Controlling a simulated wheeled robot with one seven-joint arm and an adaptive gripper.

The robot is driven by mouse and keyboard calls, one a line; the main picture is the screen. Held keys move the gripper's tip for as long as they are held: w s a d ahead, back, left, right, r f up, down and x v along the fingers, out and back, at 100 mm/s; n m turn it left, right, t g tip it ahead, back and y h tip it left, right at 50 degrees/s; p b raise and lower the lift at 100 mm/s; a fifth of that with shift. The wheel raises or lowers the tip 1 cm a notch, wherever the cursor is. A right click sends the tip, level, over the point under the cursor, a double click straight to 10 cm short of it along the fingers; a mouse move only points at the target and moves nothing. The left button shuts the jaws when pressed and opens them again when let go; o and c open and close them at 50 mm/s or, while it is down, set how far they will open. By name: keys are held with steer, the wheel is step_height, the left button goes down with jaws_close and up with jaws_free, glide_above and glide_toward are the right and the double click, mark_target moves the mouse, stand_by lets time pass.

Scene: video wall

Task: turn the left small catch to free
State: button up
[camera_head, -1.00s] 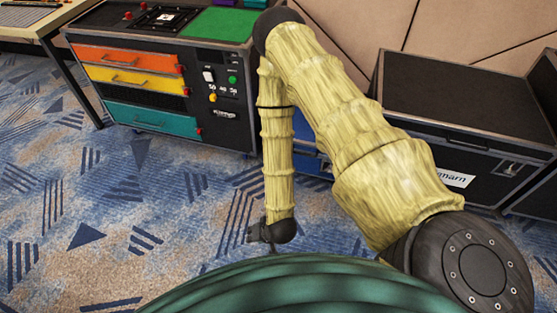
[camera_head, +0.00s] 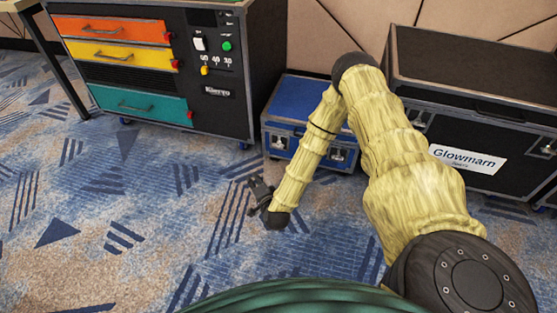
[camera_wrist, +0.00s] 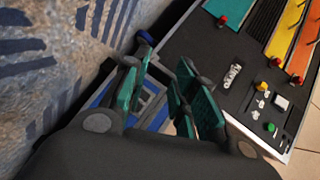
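A small blue case (camera_head: 296,98) stands on the carpet between the drawer cabinet and a large black case. Its front carries a left catch (camera_head: 279,142) and a right catch (camera_head: 339,157), both metal. The left catch is in clear view; my forearm passes beside the right one. How far either is turned is too small to tell. My gripper (camera_head: 257,193) hangs over the carpet in front and to the left of the blue case, apart from it. In the wrist view, my gripper (camera_wrist: 160,88) has its teal-padded fingers spread and empty. The blue case (camera_wrist: 153,106) shows partly behind them.
The black drawer cabinet (camera_head: 222,105), with orange, yellow and teal drawers, stands close to the blue case's left. The large black case (camera_head: 470,80), labelled Glowmarn, stands to its right. Patterned carpet (camera_head: 150,210) in front is free.

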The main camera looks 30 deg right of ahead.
mark_target(278, 145)
steer(key=w+d+f+m+t+h+b, duration=0.1)
steer(key=w+d+f+m+h+b, duration=0.15)
steer(key=d+b, duration=0.35)
steer(key=w+d+f+m+t+h+b, duration=0.1)
steer(key=w+d+f+m+h+b, duration=0.2)
steer(key=d, duration=0.5)
steer(key=d+b+x, duration=0.1)
steer(key=b+x, duration=0.4)
steer(key=x, duration=0.5)
steer(key=shift+s+d+r+m, duration=0.15)
steer(key=shift+s+r+m, duration=0.15)
steer(key=shift+m, duration=0.05)
jaws_close()
